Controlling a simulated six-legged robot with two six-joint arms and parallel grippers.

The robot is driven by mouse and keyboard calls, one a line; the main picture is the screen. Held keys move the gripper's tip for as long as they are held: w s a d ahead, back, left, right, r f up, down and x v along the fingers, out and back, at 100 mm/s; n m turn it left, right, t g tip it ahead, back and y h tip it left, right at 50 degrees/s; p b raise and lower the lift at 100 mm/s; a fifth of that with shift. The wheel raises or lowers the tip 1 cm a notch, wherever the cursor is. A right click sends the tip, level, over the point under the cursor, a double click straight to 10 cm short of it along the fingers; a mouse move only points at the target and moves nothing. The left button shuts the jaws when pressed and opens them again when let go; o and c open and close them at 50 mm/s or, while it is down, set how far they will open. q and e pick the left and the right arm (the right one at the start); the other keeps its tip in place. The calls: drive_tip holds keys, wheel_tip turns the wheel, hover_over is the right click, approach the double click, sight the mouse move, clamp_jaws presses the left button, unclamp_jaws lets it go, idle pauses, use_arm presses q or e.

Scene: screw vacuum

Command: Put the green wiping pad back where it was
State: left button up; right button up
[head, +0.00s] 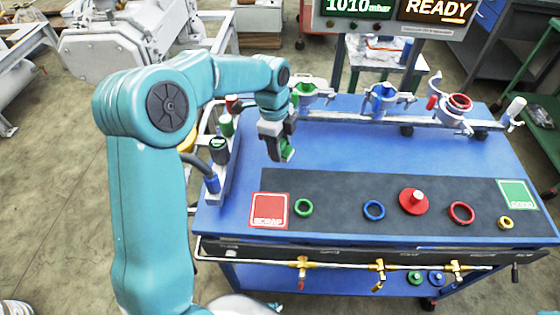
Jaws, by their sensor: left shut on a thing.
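My left gripper (283,156) hangs over the left part of the blue bench top (345,145). It is shut on the green wiping pad (288,152), of which a small green piece shows at the fingertips. The rest of the pad is hidden by the fingers. The pad looks a little above the bench, but I cannot tell the exact gap. My right gripper is not in view.
A dark mat (340,190) along the front holds a red SCRAP plate (268,220), several coloured rings, a red disc (413,203) and a green plate (517,203). Clamped fittings (383,100) line the back. Bottles (219,152) stand at the left edge. The bench middle is clear.

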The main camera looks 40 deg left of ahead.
sight(281, 169)
use_arm(q)
drive_tip(key=shift+f, duration=3.05)
drive_tip(key=shift+f, duration=0.15)
drive_tip(key=o, duration=1)
drive_tip(key=r, duration=0.3)
drive_tip(key=a+r, duration=0.1)
drive_tip(key=r, duration=0.7)
drive_tip(key=shift+s+a+r, duration=0.1)
drive_tip(key=shift+a+r, duration=0.05)
drive_tip(key=shift+r, duration=0.55)
